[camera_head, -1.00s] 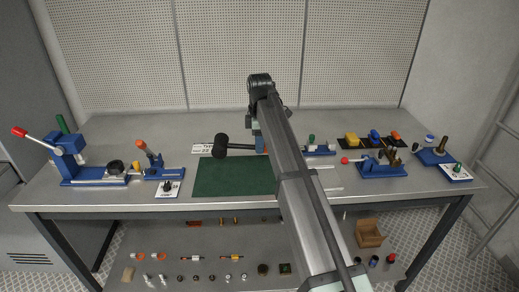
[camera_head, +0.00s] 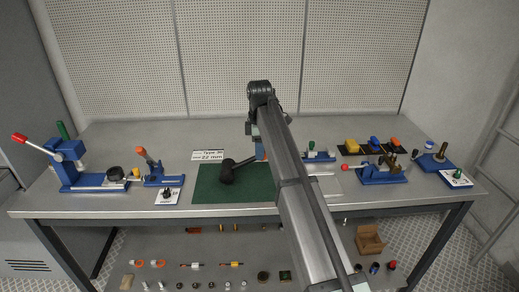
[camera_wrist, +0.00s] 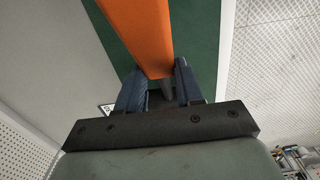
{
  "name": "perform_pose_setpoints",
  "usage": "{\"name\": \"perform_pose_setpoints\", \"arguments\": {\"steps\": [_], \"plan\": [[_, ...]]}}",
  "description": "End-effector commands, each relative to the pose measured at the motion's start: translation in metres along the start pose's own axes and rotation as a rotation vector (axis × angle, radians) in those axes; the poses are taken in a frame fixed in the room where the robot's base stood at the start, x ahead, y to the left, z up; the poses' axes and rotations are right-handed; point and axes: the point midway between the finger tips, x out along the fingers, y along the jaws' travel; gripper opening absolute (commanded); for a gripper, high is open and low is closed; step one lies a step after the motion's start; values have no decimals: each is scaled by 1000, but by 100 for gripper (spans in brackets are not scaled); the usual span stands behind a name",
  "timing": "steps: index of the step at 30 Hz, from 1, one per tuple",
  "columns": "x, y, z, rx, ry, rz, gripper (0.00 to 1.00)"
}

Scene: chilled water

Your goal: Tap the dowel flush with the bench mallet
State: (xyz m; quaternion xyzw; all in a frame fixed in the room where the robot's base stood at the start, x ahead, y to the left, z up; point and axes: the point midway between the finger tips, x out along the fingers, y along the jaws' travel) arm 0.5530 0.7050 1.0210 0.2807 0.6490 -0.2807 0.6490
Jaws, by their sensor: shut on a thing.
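The bench mallet has a black head (camera_head: 228,171) and an orange handle (camera_wrist: 140,30). In the head view its head is over the green mat (camera_head: 212,192), left of my arm; I cannot tell whether it touches the mat. My gripper (camera_wrist: 160,85) is shut on the mallet's handle, which crosses between the two dark blue fingers in the wrist view. In the head view, my arm hides most of the gripper and part of the handle. I cannot make out the dowel; it may be hidden by the mallet head or my arm.
A blue press with a red-knobbed lever (camera_head: 67,160) and an orange-handled clamp (camera_head: 150,168) stand left. A white label (camera_head: 208,156) lies behind the mat. Small parts lie on the lower shelf (camera_head: 205,270).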

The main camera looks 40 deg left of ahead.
Motion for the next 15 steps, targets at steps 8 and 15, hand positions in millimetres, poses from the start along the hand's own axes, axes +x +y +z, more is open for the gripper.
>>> {"name": "perform_pose_setpoints", "arguments": {"steps": [8,15], "plan": [[-7,4,24,64,0,29,0],[-25,12,86,249,-15,129,0]]}}
